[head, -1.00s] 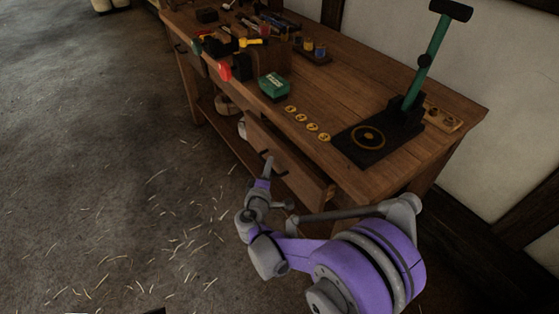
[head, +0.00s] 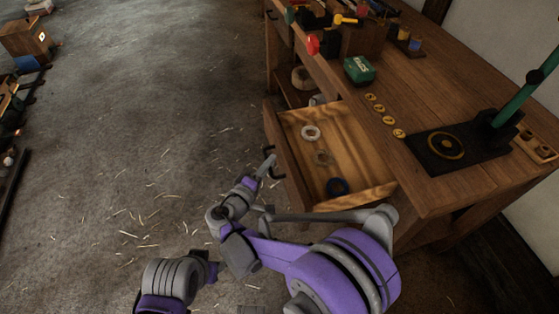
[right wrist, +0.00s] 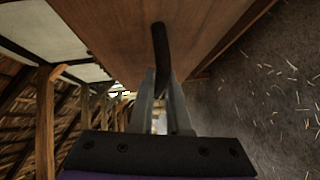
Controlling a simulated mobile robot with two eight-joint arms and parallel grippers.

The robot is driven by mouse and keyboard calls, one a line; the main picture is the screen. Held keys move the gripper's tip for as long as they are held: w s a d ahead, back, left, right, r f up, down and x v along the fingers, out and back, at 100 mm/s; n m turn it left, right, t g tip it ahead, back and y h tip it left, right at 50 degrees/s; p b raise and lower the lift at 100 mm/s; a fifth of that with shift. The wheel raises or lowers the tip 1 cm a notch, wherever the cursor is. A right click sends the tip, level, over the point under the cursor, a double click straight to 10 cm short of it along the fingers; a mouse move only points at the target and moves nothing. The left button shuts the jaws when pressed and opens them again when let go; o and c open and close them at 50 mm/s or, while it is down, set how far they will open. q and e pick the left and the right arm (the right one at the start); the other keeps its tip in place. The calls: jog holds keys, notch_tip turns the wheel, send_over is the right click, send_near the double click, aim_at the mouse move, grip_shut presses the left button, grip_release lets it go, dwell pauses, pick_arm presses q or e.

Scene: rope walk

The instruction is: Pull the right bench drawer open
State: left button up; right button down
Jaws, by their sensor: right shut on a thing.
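The right bench drawer (head: 364,160) stands well open from the workbench, and its inside shows in the head view. In the right wrist view the handle (right wrist: 160,50) runs down between the fingers (right wrist: 161,92), against the wooden drawer front (right wrist: 110,35). In the head view part of my left arm shows at the bottom left; its gripper is out of view.
The workbench (head: 440,90) carries a green box (head: 359,69), several yellow discs (head: 380,109), a black plate (head: 455,150) and a green-shafted tool (head: 520,98). A wooden box (head: 28,38) stands on the floor at the far left. The straw-strewn floor (head: 130,170) before the bench is open.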

jog(key=shift+a, duration=0.2)
jog(key=c, duration=0.9)
grip_release()
pick_arm(q)
jog(key=shift+s, duration=0.1)
pick_arm(e)
jog(key=shift+s, duration=0.15)
